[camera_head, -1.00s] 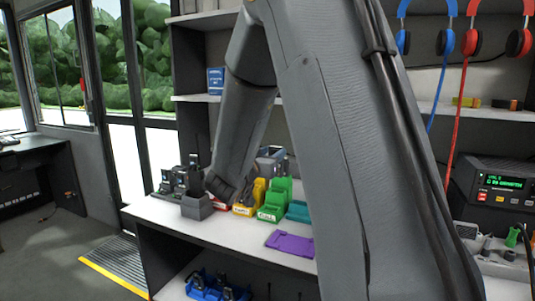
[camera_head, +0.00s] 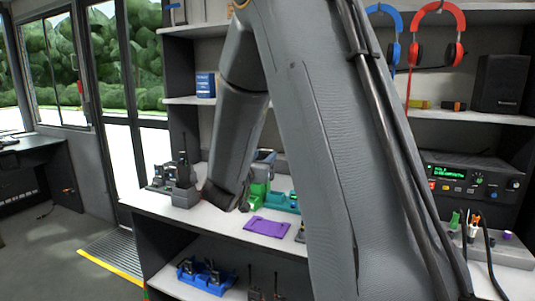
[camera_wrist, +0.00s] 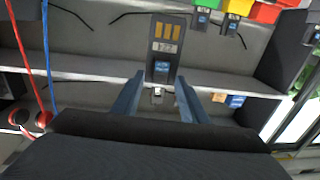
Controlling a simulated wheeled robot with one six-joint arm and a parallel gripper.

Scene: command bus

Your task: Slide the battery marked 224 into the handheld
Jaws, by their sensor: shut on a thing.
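In the wrist view, my gripper (camera_wrist: 159,75) has its two blue-grey fingers shut on a dark flat battery (camera_wrist: 165,50). Gold contacts show at the battery's upper end and a blue label near its lower end; its number is too small to read. In the head view, my forearm hides the gripper and battery. A black handheld with an antenna (camera_head: 183,155) stands upright in a grey block-shaped stand (camera_head: 185,198) at the left of the white counter, just left of my wrist. I cannot make out its battery bay.
A purple plate (camera_head: 267,227) lies at the counter's front. Other black devices (camera_head: 160,177) stand at the far left. A blue tray (camera_head: 207,280) sits on the lower shelf. Yellow (camera_wrist: 240,7) and red (camera_wrist: 267,12) units show in the wrist view.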

